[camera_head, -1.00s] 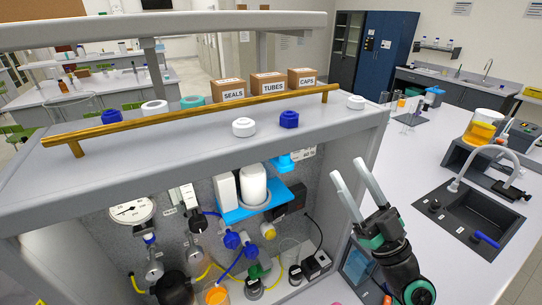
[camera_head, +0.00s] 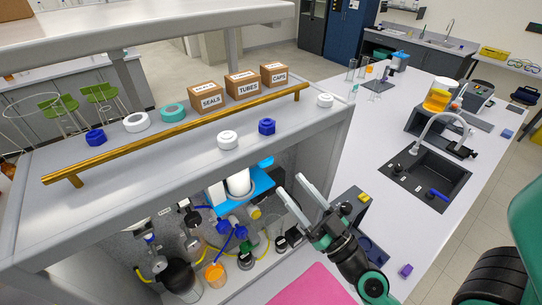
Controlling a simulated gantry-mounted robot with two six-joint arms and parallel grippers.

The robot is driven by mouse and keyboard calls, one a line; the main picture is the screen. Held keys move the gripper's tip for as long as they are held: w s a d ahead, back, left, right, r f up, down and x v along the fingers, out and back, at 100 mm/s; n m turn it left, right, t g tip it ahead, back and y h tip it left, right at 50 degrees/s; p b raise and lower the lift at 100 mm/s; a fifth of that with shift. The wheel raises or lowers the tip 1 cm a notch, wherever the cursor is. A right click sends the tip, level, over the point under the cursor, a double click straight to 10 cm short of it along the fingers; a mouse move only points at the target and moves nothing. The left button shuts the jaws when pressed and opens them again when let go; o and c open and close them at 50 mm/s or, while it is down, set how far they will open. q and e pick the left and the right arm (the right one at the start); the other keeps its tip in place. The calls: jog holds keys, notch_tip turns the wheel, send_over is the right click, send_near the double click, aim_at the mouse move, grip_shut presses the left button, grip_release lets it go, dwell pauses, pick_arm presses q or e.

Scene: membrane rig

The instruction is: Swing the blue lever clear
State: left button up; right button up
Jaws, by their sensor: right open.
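In the head view, a blue diagonal lever (camera_head: 226,243) shows inside the rig's lower bay, below a blue shelf (camera_head: 258,184), among blue fittings and yellow tubing. Its ends are hard to make out. My right gripper (camera_head: 288,184) is open and empty, its two pale fingers pointing up and left in front of the bay's right side. It appears apart from the lever, which lies to its lower left. My left gripper is out of view. The rig's upper ledge hides the top of the bay.
A gold rail (camera_head: 180,135) crosses the rig's top ledge, with caps, rings and cardboard boxes (camera_head: 243,84) around it. A pink mat (camera_head: 312,286) lies before the bay. A black sink (camera_head: 430,178) with another blue handle (camera_head: 438,195) is at right. Bench between is mostly clear.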

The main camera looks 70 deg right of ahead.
aim_at(271, 161)
jog(key=p+x, duration=0.5)
jog(key=x, duration=0.4)
jog(key=shift+p, duration=0.35)
jog(key=shift+c, duration=0.2)
grip_shut()
